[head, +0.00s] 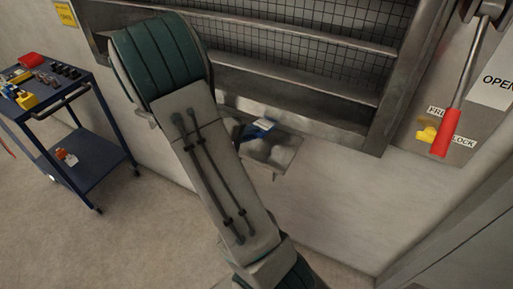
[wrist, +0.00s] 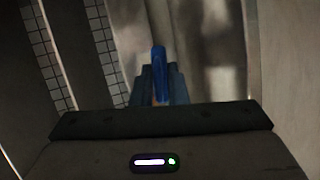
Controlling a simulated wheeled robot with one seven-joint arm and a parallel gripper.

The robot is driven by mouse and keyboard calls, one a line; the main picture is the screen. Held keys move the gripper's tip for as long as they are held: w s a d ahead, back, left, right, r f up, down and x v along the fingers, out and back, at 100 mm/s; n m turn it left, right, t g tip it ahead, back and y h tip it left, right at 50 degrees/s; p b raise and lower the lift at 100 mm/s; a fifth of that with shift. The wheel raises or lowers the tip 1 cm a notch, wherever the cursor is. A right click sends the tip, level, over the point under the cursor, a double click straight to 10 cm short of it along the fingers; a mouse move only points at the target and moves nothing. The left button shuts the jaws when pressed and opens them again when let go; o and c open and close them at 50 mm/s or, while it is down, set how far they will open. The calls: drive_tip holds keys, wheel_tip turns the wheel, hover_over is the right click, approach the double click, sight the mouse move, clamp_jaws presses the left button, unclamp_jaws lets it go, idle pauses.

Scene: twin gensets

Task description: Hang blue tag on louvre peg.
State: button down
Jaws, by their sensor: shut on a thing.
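The blue tag (wrist: 159,60) is seen nearly edge-on in the wrist view, upright between the fingers of my gripper (wrist: 160,74), which is shut on it. In the head view a small blue piece with a pale patch (head: 258,128), apparently the tag, shows just right of my arm, below the louvre (head: 300,85). My arm hides most of the gripper there. The louvre has long grey slats with mesh behind them. I cannot make out the peg in either view.
A grey metal ledge (head: 284,158) juts from the wall below the louvre. A blue cart (head: 75,105) with several small items stands at the left. A red-handled lever (head: 446,132) and a yellow padlock (head: 426,136) are on the right. The floor between is clear.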

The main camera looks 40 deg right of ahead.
drive_tip(key=shift+f+b, duration=1.75)
drive_tip(key=shift+b, duration=0.25)
drive_tip(key=c, duration=1.6)
unclamp_jaws()
drive_tip(key=shift+p+v, duration=0.75)
drive_tip(key=shift+v, duration=3.3)
drive_tip(key=a+r+p, duration=0.1)
drive_tip(key=r, duration=0.1)
drive_tip(key=r+p, duration=0.1)
drive_tip(key=r, duration=0.1)
drive_tip(key=a+r+p, duration=0.1)
drive_tip(key=r+p, duration=0.1)
drive_tip(key=r, duration=0.1)
drive_tip(key=shift+a, duration=0.35)
